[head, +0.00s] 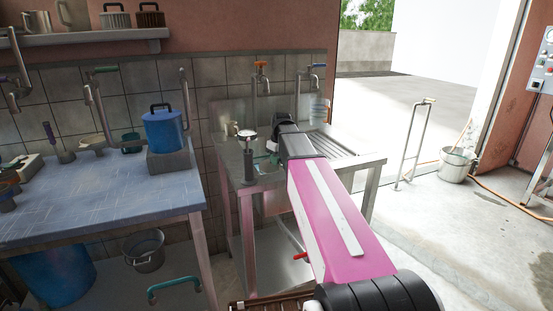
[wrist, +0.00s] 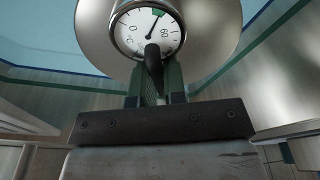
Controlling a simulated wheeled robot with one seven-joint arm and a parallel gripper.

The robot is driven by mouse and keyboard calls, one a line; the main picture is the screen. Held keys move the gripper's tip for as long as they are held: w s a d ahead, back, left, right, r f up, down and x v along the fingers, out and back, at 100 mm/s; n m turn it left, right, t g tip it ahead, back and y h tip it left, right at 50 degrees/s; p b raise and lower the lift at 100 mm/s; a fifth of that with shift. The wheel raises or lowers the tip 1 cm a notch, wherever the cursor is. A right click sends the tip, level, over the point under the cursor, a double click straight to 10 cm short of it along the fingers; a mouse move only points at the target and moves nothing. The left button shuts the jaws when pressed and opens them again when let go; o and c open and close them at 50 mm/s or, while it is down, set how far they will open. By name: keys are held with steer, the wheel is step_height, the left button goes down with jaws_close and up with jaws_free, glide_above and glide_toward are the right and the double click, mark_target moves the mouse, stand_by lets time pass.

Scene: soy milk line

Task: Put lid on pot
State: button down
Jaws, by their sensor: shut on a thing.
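My gripper (wrist: 158,92) is shut, its green-padded fingers around a black stem or handle in the wrist view. A round shiny metal lid (wrist: 92,22) with a white temperature dial (wrist: 135,28) shows right behind the fingers; the black piece overlaps the dial. In the head view my gripper (head: 271,152) is over the sink area, partly hidden by my arm, and the held lid cannot be made out clearly. A blue pot (head: 163,132) with a black loop on top stands on a grey block at the table's right side.
The blue table (head: 100,205) has clear room in front of the pot. A metal sink (head: 345,163) with taps stands right of it. A round pale-faced item (head: 247,135) on a dark post is left of my gripper. Lidded pots (head: 115,17) sit on the wall shelf.

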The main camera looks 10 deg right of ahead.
steer(key=shift+f, duration=0.6)
steer(key=c, duration=1.1)
jaws_free()
steer(key=shift+r, duration=0.1)
steer(key=r, duration=0.3)
steer(key=s+r, duration=0.1)
steer(key=r, duration=0.3)
steer(key=d+r, duration=0.1)
steer(key=r, duration=0.2)
steer(key=shift+s+r, duration=0.15)
steer(key=shift+r, duration=0.05)
